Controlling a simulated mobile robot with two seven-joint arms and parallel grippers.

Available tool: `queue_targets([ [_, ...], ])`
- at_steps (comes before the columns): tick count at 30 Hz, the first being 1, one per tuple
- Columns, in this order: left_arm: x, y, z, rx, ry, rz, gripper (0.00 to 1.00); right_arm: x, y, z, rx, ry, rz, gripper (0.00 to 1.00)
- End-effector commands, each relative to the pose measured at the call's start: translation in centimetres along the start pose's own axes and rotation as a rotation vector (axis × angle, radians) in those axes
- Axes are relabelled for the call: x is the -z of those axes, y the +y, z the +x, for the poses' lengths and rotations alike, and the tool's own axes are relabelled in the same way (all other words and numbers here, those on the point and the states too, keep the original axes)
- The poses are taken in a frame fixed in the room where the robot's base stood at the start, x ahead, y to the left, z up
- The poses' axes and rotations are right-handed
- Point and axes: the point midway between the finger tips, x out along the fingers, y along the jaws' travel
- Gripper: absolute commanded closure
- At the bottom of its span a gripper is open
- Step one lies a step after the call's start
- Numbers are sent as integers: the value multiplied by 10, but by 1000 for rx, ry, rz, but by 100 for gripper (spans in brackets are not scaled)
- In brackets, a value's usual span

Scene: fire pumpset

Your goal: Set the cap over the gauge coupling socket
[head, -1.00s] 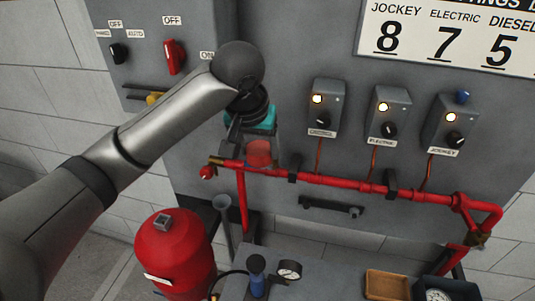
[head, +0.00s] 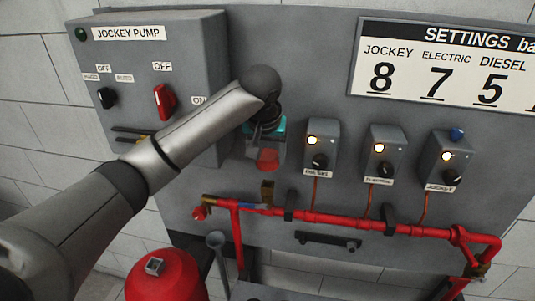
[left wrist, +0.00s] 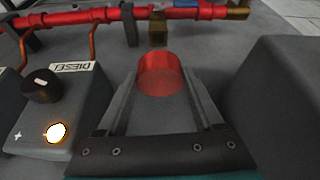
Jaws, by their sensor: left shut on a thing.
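My left gripper (head: 267,152) is shut on a red, rounded cap (head: 268,160). The cap also shows between the two fingers in the left wrist view (left wrist: 162,74). A short brass fitting (head: 267,191), which looks like the gauge coupling socket, stands up from the red pipe. In the head view it is just below the cap, with a visible gap. It also shows beyond the cap in the left wrist view (left wrist: 158,32). Its opening is too small to make out. My right gripper is not in view.
The red pipe (head: 338,220) runs along the panel, with a brass end at left. Three grey switch boxes (head: 320,147) with lit lamps stand right of the gripper. The jockey pump box (head: 165,60) is at left. A red tank (head: 165,278) stands below.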

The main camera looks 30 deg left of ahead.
Motion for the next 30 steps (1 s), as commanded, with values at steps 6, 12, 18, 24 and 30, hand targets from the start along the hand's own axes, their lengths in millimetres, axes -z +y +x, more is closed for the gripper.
queue_targets([
  [6, -4, 0, 10, 1, 0, 0, 94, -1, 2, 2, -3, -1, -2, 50],
  [12, -11, 0, 25, 0, -1, 0, 94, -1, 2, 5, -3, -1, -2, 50],
  [18, -16, 0, 38, 1, 0, 0, 94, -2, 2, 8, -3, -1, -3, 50],
  [24, -19, 0, 45, 0, 1, 0, 94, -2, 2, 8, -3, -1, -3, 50],
  [30, -19, 0, 45, 0, 1, 0, 94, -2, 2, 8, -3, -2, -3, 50],
])
